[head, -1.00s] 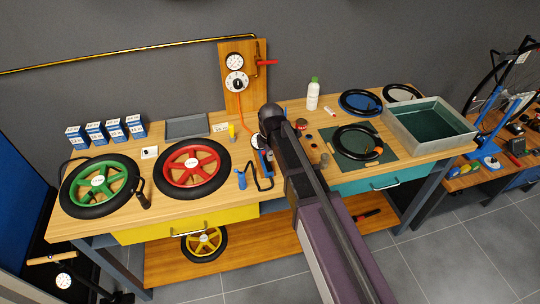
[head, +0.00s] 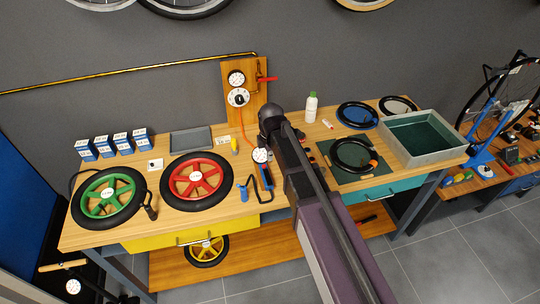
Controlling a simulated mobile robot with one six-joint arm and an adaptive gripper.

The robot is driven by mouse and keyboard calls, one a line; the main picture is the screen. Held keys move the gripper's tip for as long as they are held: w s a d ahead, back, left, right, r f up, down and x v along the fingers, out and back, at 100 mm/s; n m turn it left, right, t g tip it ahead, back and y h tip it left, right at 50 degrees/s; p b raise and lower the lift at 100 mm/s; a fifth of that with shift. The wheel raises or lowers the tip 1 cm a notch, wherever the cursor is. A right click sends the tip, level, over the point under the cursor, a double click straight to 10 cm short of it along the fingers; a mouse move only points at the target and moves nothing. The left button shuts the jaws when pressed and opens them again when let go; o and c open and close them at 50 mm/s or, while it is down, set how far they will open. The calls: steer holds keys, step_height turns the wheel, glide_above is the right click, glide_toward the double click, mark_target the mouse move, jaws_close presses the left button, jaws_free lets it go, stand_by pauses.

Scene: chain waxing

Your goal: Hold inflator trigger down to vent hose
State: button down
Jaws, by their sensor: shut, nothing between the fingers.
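The inflator (head: 265,176) lies on the wooden bench (head: 222,213), just left of my arm. It has a round white-faced gauge (head: 261,155) and a blue and dark body. An orange hose (head: 246,133) runs down toward it from the regulator board (head: 259,103). A black hose (head: 263,197) bends beside it, near a small blue piece (head: 242,186). The trigger is too small to make out. My arm crosses the middle of the picture and ends in a dark round joint above the bench. My gripper's fingers do not show. I cannot tell whether they touch the inflator.
A red-rimmed wheel (head: 180,188) and a green-rimmed wheel (head: 93,201) lie at left. A white bottle (head: 311,108), a tire on a green mat (head: 335,174) and a metal basin (head: 464,153) are at right. A yellow cylinder (head: 235,145) stands near the inflator.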

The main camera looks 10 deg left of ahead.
steer(key=shift+r+p, duration=0.45)
steer(key=shift+r, duration=0.3)
stand_by(0.8)
steer(key=s+d+f+m+b, duration=0.4)
steer(key=d+m, duration=0.3)
steer(key=d, duration=0.3)
steer(key=s+d+f+m+b, duration=0.3)
steer(key=d+m, duration=0.5)
steer(key=d, duration=0.3)
steer(key=s+d+f+m+b, duration=0.4)
steer(key=d+m, duration=0.4)
steer(key=d, duration=0.2)
steer(key=shift+s+d+f+g+b, duration=0.3)
steer(key=shift+s+f+g+b, duration=0.05)
steer(key=shift+f+g+b, duration=0.1)
steer(key=c, duration=1.4)
jaws_free()
